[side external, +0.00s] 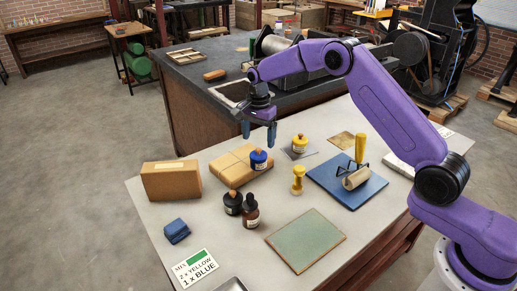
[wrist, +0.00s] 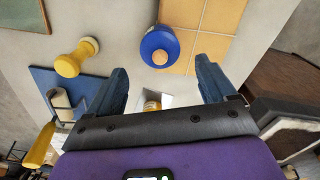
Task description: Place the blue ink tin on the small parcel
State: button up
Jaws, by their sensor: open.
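The blue ink tin (side external: 259,160) has a dark blue lid with a small knob and a pale label. It appears to rest upright on the right part of a low, flat, tan parcel (side external: 226,167) with seam lines. In the wrist view the blue tin (wrist: 160,40) overlaps the edge of the parcel (wrist: 215,15). A taller brown box parcel (side external: 171,185) stands to the left. My gripper (side external: 259,136) is open and empty, above the blue tin. In the wrist view the tin lies just beyond and between the fingertips (wrist: 162,70), apart from them.
A yellow tin (side external: 300,145) stands on a grey plate to the right. A card (side external: 196,270) reads 2 x yellow, 1 x blue.

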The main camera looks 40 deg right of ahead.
jog(key=shift+r, duration=1.5)
jog(key=shift+s+a+r+n, duration=0.25)
jog(key=shift+a+n, duration=0.05)
jog(key=s+a+r+n, duration=0.4)
jog(key=s+n, duration=0.2)
jog(key=s, duration=0.4)
jog(key=s+a+r+n, duration=0.35)
jog(key=s+n, duration=0.25)
jog(key=s, duration=0.3)
jog(key=s+d+n, duration=0.3)
jog(key=s+n, duration=0.1)
jog(key=s, duration=0.5)
jog(key=s+d+n, duration=0.3)
jog(key=s+n, duration=0.2)
jog(key=s, duration=0.3)
jog(key=s+d+n, duration=0.3)
jog(key=s+n, duration=0.1)
jog(key=s, duration=0.5)
jog(key=shift+s+d+f+n, duration=0.25)
jog(key=shift+s+d+n, duration=0.05)
jog(key=shift+s+d, duration=0.1)
jog(key=shift+o, duration=0.4)
jog(key=shift+w, duration=0.15)
